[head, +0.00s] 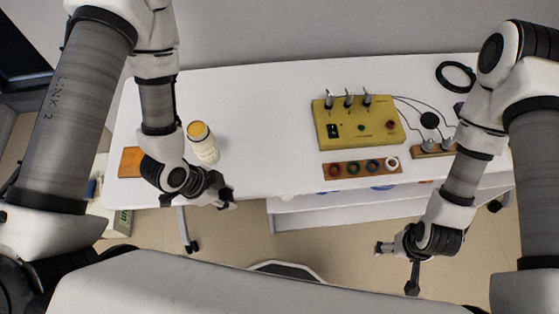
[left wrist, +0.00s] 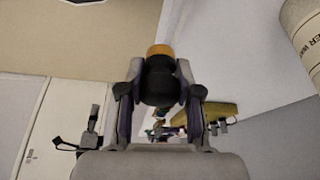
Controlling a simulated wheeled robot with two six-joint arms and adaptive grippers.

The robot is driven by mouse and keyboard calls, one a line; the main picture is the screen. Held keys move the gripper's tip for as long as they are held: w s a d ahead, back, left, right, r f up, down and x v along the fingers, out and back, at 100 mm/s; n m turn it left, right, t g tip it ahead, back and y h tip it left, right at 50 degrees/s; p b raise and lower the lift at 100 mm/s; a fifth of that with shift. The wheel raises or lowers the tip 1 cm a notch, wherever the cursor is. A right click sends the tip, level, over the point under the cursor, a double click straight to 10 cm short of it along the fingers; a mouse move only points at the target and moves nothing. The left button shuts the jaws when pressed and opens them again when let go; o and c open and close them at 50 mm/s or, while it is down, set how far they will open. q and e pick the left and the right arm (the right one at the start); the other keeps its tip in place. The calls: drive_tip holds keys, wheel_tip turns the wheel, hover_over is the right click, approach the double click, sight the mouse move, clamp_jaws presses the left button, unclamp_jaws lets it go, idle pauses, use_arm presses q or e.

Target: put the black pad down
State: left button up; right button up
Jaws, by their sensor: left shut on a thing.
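My left gripper (head: 226,198) hangs just off the front edge of the white table (head: 250,140), near the bottle. In the left wrist view its fingers are shut on a rounded black piece (left wrist: 160,82) with an orange-tan end, which looks like the black pad. In the head view the held piece is mostly lost against the dark fingers. It is held in the air, clear of the tabletop. My right gripper (head: 396,267) is in front of the table over the floor, its fingers apart and nothing between them.
A cream bottle with a yellow top (head: 205,150) stands close behind my left gripper. An orange-brown block (head: 130,162) lies at the left. The table middle is clear.

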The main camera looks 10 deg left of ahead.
use_arm(q)
drive_tip(key=shift+a+f, duration=0.25)
drive_tip(key=shift+f, duration=0.25)
drive_tip(key=w+b, duration=0.1)
drive_tip(key=b, duration=0.2)
drive_tip(key=w+d+f+b, duration=0.1)
drive_tip(key=w+b, duration=0.1)
drive_tip(key=b, duration=0.2)
drive_tip(key=w+b, duration=0.2)
drive_tip(key=b, duration=0.2)
drive_tip(key=shift+w+d+f, duration=0.1)
drive_tip(key=shift+d+f, duration=0.05)
drive_tip(key=shift+f, duration=0.05)
drive_tip(key=shift+w+r+b, duration=0.2)
drive_tip(key=shift+r+b, duration=0.05)
drive_tip(key=shift+b, duration=0.15)
drive_tip(key=p, duration=0.5)
hover_over(261, 160)
drive_tip(key=s+a, duration=0.1)
drive_tip(key=shift+a, duration=0.2)
wheel_tip(261, 160, down, 4)
drive_tip(key=shift+w+r+b, duration=0.1)
drive_tip(key=shift+w+b, duration=0.05)
drive_tip(key=shift+b, duration=0.65)
drive_tip(key=shift+w, duration=0.15)
use_arm(e)
wheel_tip(261, 160, down, 9)
drive_tip(key=shift+a+r, duration=0.15)
drive_tip(key=shift+a, duration=0.25)
